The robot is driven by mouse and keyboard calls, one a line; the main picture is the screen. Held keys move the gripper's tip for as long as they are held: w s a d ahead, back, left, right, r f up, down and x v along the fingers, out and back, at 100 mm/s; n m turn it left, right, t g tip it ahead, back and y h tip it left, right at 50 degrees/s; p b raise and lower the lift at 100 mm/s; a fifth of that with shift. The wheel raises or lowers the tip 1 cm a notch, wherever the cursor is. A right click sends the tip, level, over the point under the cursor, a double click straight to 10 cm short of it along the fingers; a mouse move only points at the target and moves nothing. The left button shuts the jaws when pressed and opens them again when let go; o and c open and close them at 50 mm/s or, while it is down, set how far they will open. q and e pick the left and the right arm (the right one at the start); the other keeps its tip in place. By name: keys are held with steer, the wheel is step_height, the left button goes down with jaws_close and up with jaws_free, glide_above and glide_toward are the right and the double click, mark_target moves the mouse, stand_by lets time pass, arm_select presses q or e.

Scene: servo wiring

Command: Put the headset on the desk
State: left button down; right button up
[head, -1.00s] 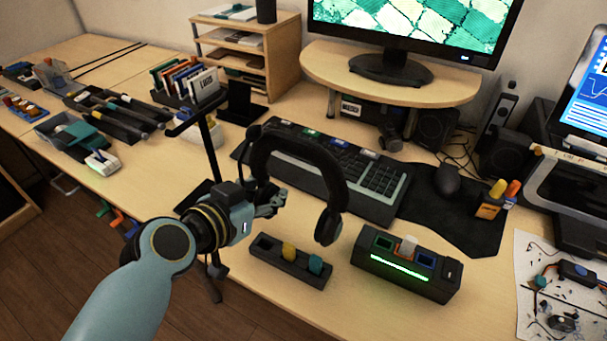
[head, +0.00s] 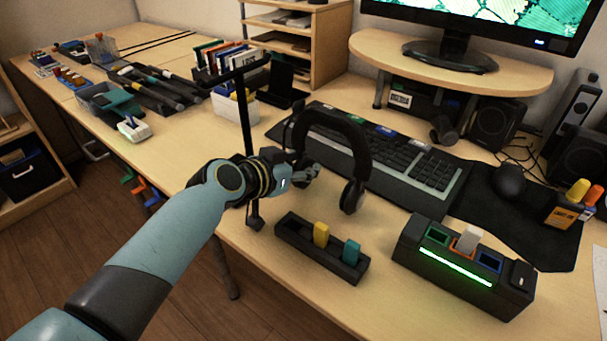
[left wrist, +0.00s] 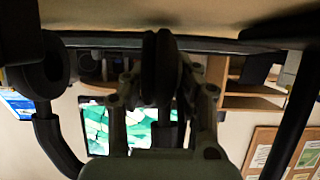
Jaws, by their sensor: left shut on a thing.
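The black headset (head: 352,135) is in my left gripper (head: 308,171), in front of the keyboard in the head view. The gripper is shut on the ear cup at its left end; the other ear cup (head: 352,196) hangs free at the right. In the left wrist view the gripper (left wrist: 160,85) has its fingers on both sides of a dark headset part (left wrist: 159,65). The free ear cup shows at the left there. The wooden desk (head: 215,160) lies below. A black stand post (head: 243,115) rises just left of the gripper. My right gripper is not in view.
A black tray (head: 290,238) with yellow and teal pieces and a green-lit box (head: 440,275) stand at the front edge. The keyboard (head: 420,165) and mouse (head: 509,180) lie behind. Bare desk shows left of the stand and between the headset and the tray.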

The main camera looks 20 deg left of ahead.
arm_select(q)
steer(key=shift+r, duration=0.15)
steer(key=c, duration=1.5)
jaws_free()
steer(key=shift+f, duration=0.2)
steer(key=o, duration=0.5)
steer(key=shift+c, duration=0.2)
steer(key=shift+r, duration=0.25)
steer(key=p+v, duration=0.2)
steer(key=v, duration=1)
steer(key=shift+s+d+f, duration=0.1)
steer(key=shift+f, duration=0.05)
